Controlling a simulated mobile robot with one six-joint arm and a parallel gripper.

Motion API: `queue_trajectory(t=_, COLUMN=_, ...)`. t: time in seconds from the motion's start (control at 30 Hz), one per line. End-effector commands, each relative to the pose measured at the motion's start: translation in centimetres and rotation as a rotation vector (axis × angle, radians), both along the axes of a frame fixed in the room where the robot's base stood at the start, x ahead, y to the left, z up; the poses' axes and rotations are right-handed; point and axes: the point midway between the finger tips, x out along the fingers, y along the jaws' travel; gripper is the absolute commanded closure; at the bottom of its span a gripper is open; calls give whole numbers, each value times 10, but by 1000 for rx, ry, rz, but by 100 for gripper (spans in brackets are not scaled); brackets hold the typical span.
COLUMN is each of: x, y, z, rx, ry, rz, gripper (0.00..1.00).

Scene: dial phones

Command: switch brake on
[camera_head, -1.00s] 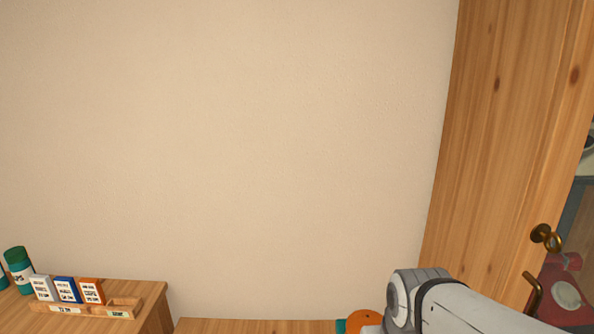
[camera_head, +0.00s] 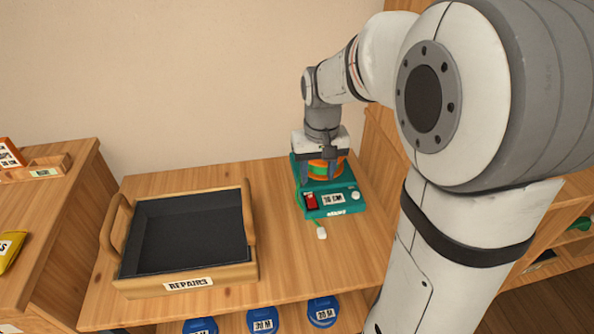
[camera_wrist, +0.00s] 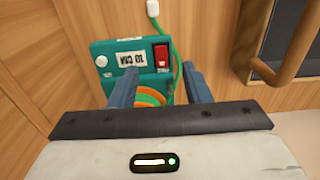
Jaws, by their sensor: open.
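A teal device (camera_head: 333,205) stands on the wooden table, with an orange and green round part (camera_head: 322,170) at its back. A red rocker switch (camera_head: 311,201) sits at the left of its front panel, beside a white label and a round white knob (camera_head: 355,195). My gripper (camera_head: 318,172) is over the round part, pointing down. In the wrist view my gripper (camera_wrist: 161,85) is open, its two blue-grey fingers apart with the orange and green part between and below them. The red switch (camera_wrist: 162,54) shows just beyond the fingertips. I cannot tell whether the fingers touch anything.
A tray labelled REPAIRS (camera_head: 188,285) with a dark lining stands left of the device. A green cable with a white end (camera_head: 321,233) lies by the device's front. Blue round items (camera_head: 262,320) are below the table's front edge. Bare table lies between tray and device.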

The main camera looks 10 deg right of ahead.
Motion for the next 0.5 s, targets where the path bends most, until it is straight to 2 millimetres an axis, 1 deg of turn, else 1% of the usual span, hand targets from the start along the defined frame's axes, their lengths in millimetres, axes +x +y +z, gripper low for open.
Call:
queue_trajectory(t=0.03, x=10, y=0, z=-25, rx=0, ry=13, rz=-1, gripper=56)
queue_trajectory(t=0.1, x=19, y=0, z=-37, rx=0, ry=23, rz=-1, gripper=56)
queue_trajectory(t=0.2, x=26, y=0, z=-46, rx=0, ry=31, rz=-2, gripper=56)
queue_trajectory(t=0.37, x=28, y=0, z=-58, rx=0, ry=36, rz=-1, gripper=56)
queue_trajectory(t=0.5, x=28, y=0, z=-80, rx=0, ry=36, rz=-1, gripper=56)
